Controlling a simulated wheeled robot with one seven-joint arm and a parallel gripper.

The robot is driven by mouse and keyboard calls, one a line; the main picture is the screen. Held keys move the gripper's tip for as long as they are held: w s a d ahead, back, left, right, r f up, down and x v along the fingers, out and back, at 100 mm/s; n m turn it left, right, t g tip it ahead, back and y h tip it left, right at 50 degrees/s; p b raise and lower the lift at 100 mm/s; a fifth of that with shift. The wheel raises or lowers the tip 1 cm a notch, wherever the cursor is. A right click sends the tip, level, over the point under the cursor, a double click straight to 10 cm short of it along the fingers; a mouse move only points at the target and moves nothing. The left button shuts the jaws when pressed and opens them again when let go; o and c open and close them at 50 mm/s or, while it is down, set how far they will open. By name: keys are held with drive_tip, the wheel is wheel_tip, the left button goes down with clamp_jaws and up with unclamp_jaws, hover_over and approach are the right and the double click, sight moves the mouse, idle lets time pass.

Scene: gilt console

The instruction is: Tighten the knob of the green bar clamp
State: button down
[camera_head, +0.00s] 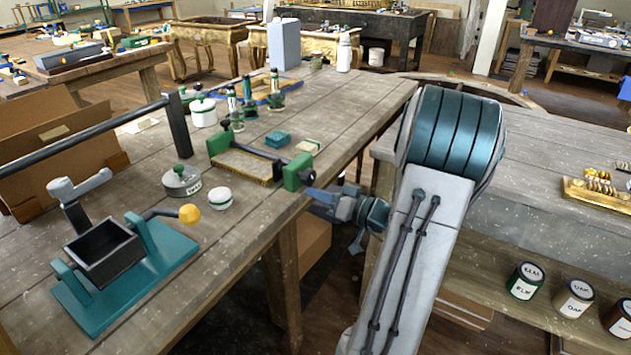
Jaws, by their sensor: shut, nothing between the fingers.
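The green bar clamp (297,172) lies near the right edge of the long wooden workbench (240,250). Its two green jaws stand at either end of a wooden, gold-edged panel (241,166). A small dark part at the right jaw, possibly the knob (308,177), is hard to make out at this size. My gripper (314,192) is shut and empty. It is at the bench edge, just right of and slightly below the right jaw. Whether it touches the clamp cannot be told.
A teal fixture with a dark box (104,250) and yellow-knobbed crank stands front left. Bottles and small boxes stand behind. A second bench (540,225) is at right.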

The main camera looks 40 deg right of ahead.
drive_tip(key=shift+s+a+r+b, duration=0.2)
drive_tip(key=shift+a+b, duration=0.3)
drive_tip(key=shift+b, duration=1.65)
drive_tip(key=shift+s+a+r+b, duration=0.1)
drive_tip(key=shift+a+r+b, duration=0.25)
drive_tip(key=shift+b, duration=1)
drive_tip(key=shift+f+b, duration=0.1)
drive_tip(key=shift+b, duration=0.3)
drive_tip(key=shift+s+a+f+b, duration=0.15)
drive_tip(key=shift+a+b, duration=0.05)
drive_tip(key=shift+b, duration=0.35)
drive_tip(key=b+v, duration=0.2)
drive_tip(key=v, duration=0.4)
drive_tip(key=shift+a, duration=0.1)
